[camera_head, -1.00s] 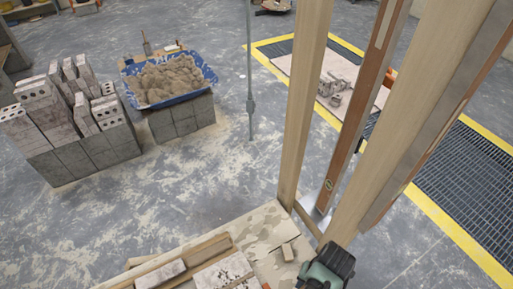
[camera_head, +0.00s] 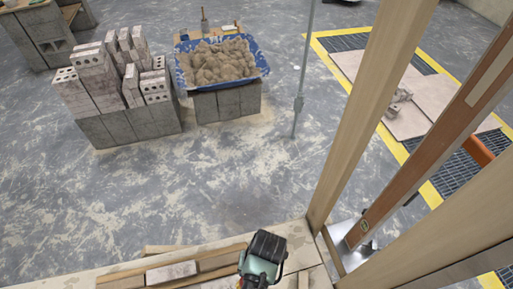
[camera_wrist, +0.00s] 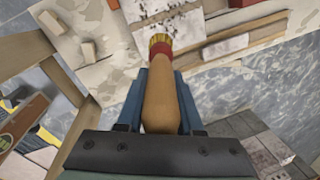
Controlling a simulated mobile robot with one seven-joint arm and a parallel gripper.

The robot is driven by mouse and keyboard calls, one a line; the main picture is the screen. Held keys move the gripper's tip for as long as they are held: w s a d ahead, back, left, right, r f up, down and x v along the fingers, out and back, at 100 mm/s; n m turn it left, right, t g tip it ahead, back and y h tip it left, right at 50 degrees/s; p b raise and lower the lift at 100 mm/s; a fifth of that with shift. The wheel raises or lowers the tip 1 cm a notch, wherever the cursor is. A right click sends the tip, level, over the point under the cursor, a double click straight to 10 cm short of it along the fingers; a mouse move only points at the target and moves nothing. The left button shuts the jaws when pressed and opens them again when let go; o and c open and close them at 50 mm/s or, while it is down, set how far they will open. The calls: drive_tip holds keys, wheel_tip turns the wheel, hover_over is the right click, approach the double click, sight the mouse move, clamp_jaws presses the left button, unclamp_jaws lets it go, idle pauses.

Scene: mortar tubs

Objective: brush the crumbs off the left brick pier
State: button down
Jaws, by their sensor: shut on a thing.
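My gripper (camera_wrist: 161,92) is shut on a brush in the wrist view. The brush has a wooden handle (camera_wrist: 161,108), a red collar and short yellow bristles (camera_wrist: 159,39) pointing to the top of the picture. A stack of holed bricks (camera_head: 105,85) stands on grey blocks at upper left in the head view. I cannot make out crumbs on it.
A blue tub (camera_head: 222,62) of mortar sits on grey blocks. Wooden uprights (camera_head: 370,110) and a metal pole (camera_head: 301,80) stand to the right. A platform with planks and a loose brick (camera_head: 171,271) lies in front. The floor between is clear.

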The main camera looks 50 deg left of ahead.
drive_tip(key=shift+w+f, duration=0.1)
drive_tip(key=shift+f, duration=0.15)
drive_tip(key=f+b, duration=0.2)
drive_tip(key=b, duration=0.1)
drive_tip(key=f+b, duration=0.1)
drive_tip(key=f, duration=0.1)
drive_tip(key=shift+s+d+b, duration=0.1)
drive_tip(key=shift+s+b, duration=0.15)
drive_tip(key=shift+b, duration=0.05)
drive_tip(key=shift+w+f+b, duration=0.1)
drive_tip(key=shift+f+b, duration=0.2)
drive_tip(key=shift+r, duration=0.1)
